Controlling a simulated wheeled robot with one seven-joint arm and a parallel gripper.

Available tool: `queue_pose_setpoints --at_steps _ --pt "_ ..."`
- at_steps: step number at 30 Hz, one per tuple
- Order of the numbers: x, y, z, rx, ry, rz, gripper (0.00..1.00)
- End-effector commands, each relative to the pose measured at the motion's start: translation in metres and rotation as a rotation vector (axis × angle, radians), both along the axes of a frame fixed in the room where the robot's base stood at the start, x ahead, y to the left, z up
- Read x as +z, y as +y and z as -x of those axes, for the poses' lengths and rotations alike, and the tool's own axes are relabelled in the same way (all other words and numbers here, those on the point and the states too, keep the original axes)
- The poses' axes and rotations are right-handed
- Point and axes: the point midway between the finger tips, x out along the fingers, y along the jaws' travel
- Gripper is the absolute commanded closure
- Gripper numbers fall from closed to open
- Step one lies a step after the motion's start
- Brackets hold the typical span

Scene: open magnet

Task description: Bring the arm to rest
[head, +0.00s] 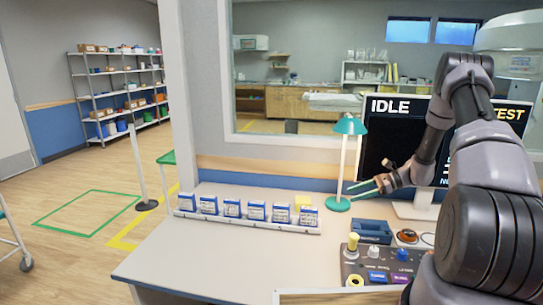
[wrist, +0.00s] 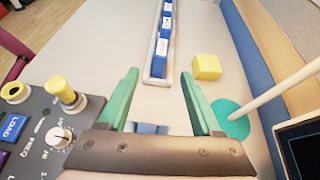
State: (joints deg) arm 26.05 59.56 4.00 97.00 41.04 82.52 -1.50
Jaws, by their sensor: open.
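My gripper (head: 362,187) is held above the desk at the right in the head view, in front of the monitor and close to the teal lamp. Its green fingers are spread apart, with nothing between them, and they also show in the wrist view (wrist: 160,75). My arm reaches in from the right side and is bent. The gripper points left over the desk and touches nothing that I can make out.
A teal lamp (head: 343,126) stands beside my gripper. A monitor (head: 395,140) reads IDLE. A control panel (head: 385,268), a white rack (head: 245,221) of blue-labelled boxes and a yellow block (wrist: 207,67) are on the desk (head: 200,260). The desk's front left is clear.

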Motion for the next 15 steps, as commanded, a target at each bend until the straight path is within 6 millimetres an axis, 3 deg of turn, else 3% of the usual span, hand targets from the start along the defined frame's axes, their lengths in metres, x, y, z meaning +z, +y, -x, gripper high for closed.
queue_pose_setpoints --at_steps 8,15 --pt "0.045 0.01 0.005 0.077 -0.063 0.082 0.34" --pt "0.109 0.025 0.022 0.189 -0.162 0.21 0.34"
